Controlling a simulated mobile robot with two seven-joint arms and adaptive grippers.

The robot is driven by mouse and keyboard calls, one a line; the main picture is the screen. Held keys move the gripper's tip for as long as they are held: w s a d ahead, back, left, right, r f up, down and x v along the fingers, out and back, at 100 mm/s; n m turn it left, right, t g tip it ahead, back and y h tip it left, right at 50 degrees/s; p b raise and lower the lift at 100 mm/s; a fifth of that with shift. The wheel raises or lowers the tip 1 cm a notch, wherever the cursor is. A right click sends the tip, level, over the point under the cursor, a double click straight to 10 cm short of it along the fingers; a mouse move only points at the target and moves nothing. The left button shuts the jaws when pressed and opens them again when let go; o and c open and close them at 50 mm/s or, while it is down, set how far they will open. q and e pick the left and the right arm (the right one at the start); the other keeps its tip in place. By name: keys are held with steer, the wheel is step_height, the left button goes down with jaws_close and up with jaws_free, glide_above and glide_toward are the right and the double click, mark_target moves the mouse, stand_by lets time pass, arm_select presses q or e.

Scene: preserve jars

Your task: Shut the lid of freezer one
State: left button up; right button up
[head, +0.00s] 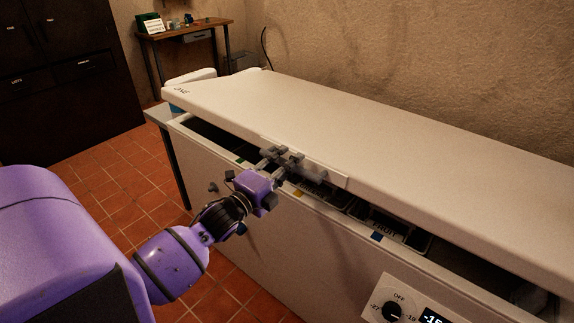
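The long white lid (380,140) of the chest freezer (240,180) has dark lettering that seems to read "ONE" at its far left end. The lid is partly lowered, with a dark gap between its front edge and the freezer body. A pale handle strip (335,178) runs along the middle of that edge. My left gripper (295,163) is at the left part of this strip, its grey fingers over or against the lid's edge. Whether they are closed on it is unclear. My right gripper is out of view.
A control dial (392,310) and display (435,317) are on the freezer's front. A wooden table (195,33) stands behind and dark cabinets (60,75) stand left. Tiled floor (120,190) is open left of the freezer.

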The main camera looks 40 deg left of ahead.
arm_select(q)
jaws_close()
steer(key=shift+f, duration=0.1)
